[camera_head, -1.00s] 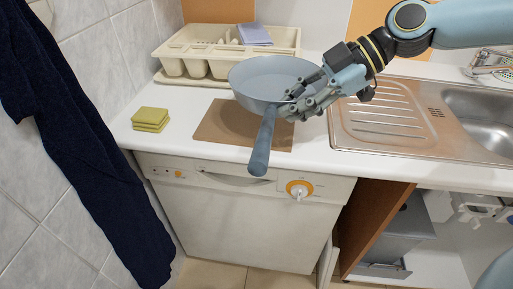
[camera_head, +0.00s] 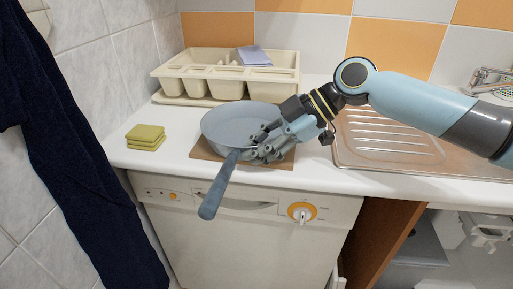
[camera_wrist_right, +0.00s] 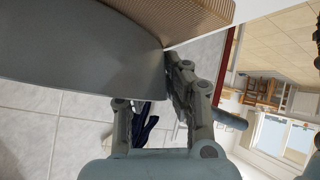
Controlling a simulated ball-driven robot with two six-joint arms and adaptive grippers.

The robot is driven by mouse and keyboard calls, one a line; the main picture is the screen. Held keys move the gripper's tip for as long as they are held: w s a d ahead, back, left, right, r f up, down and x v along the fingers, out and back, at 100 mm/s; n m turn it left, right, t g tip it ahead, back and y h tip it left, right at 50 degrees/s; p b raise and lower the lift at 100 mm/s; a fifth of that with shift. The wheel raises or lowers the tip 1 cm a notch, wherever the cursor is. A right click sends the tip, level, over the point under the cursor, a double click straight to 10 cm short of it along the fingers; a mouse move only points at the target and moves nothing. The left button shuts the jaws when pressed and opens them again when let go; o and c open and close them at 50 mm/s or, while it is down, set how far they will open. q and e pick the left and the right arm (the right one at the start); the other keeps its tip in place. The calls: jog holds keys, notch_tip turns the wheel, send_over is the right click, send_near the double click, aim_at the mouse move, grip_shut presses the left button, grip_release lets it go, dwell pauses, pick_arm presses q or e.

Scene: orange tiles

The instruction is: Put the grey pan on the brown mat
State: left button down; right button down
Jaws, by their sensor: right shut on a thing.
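The grey pan (camera_head: 235,122) is upright over the brown mat (camera_head: 206,152), covering most of it, with its handle pointing toward me past the counter's front edge. My right gripper (camera_head: 252,152) is shut on the pan at its near right side, by the handle's base. In the right wrist view the pan (camera_wrist_right: 80,65) fills the upper left and the mat (camera_wrist_right: 200,12) shows close against it. I cannot tell whether the pan's base touches the mat. My left gripper is not in view.
A cream dish rack (camera_head: 225,80) stands behind the pan. Green sponges (camera_head: 146,137) lie on the counter at left. A steel sink drainer (camera_head: 385,140) is at right. A dark cloth (camera_head: 70,150) hangs at far left. White counter is free between sponges and mat.

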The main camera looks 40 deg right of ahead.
jog(key=c, duration=1.8)
grip_release()
jog(key=shift+f, duration=0.1)
jog(key=o, duration=0.4)
